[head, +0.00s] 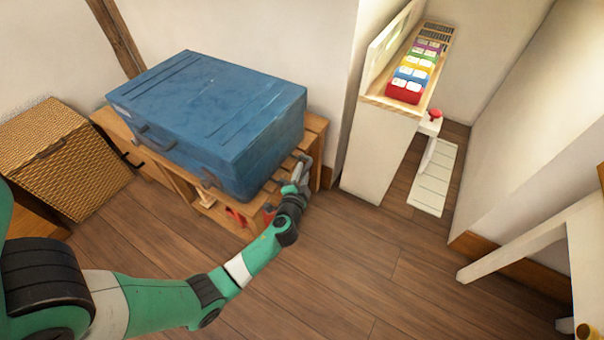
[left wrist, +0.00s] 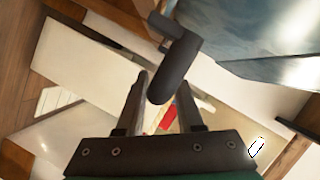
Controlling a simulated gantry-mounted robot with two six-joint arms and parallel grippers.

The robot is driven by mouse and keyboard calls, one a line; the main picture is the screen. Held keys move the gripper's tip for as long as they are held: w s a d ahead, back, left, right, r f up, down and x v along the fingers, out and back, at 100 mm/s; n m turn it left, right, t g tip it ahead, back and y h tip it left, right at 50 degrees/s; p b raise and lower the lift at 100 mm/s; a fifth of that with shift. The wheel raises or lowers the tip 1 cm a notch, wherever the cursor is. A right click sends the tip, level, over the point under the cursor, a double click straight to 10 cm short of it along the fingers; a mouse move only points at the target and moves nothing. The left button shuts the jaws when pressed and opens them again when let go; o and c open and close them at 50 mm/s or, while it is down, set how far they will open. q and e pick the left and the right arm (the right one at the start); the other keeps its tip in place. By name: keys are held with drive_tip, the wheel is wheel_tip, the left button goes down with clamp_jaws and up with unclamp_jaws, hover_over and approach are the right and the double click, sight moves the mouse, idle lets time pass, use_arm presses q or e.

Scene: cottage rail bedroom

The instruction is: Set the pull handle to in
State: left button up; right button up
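A dark grey pull handle (left wrist: 174,68) shows large in the left wrist view, a bar on a short arm, beside the blue suitcase (left wrist: 255,28). Its lower end appears between the fingertips of my left gripper (left wrist: 160,100); I cannot tell whether they touch it. The fingers stand apart, one on each side. In the head view, my left gripper (head: 300,174) is at the near right corner of the blue suitcase (head: 215,115), by the wooden stand's slatted end. I cannot make out this handle there. My right gripper is not in view.
The suitcase lies on a wooden stand (head: 318,125). A woven box (head: 65,155) stands at the left. A white shelf unit (head: 375,150) with coloured boxes (head: 412,78) stands to the right. White furniture (head: 545,235) is at the far right. The wooden floor (head: 370,255) in front is clear.

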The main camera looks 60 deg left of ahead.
use_arm(q)
clamp_jaws()
idle(1.1)
